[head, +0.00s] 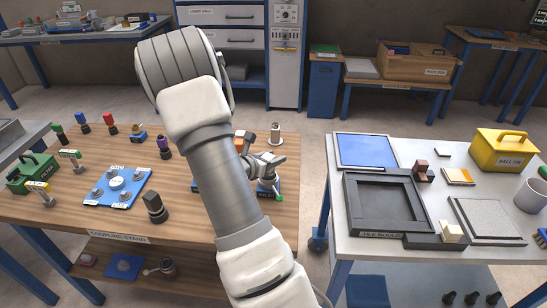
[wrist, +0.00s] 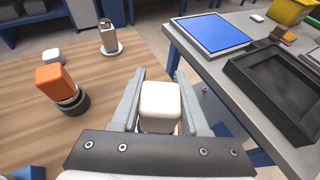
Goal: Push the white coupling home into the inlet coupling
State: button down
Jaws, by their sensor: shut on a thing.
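My gripper (wrist: 160,76) is shut on a white, rounded block-shaped coupling (wrist: 160,105), which sits between its two grey fingers in the wrist view. In the head view my gripper (head: 265,160) is at the right end of the wooden coupling stand, partly behind my arm. A grey fitting with a green end (head: 278,197) shows just below it, on a blue base that is mostly hidden. I cannot tell for certain which fitting is the inlet coupling, or whether the white coupling touches it; its underside is hidden.
An orange-topped coupling (wrist: 55,82) and a silver-topped one (wrist: 109,38) stand left of my gripper. A blue plate with fittings (head: 118,186) and several coloured couplings occupy the wooden stand (head: 200,243). A gap separates it from the grey table (head: 333,240).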

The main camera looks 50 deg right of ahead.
jog(key=shift+f+b, duration=0.65)
jog(key=shift+f, duration=0.05)
jog(key=shift+c, duration=1.6)
grip_release()
jog(key=p+v, duration=0.2)
jog(key=v, duration=1.5)
jog(key=shift+a, duration=0.25)
jog(key=shift+s+r, duration=0.1)
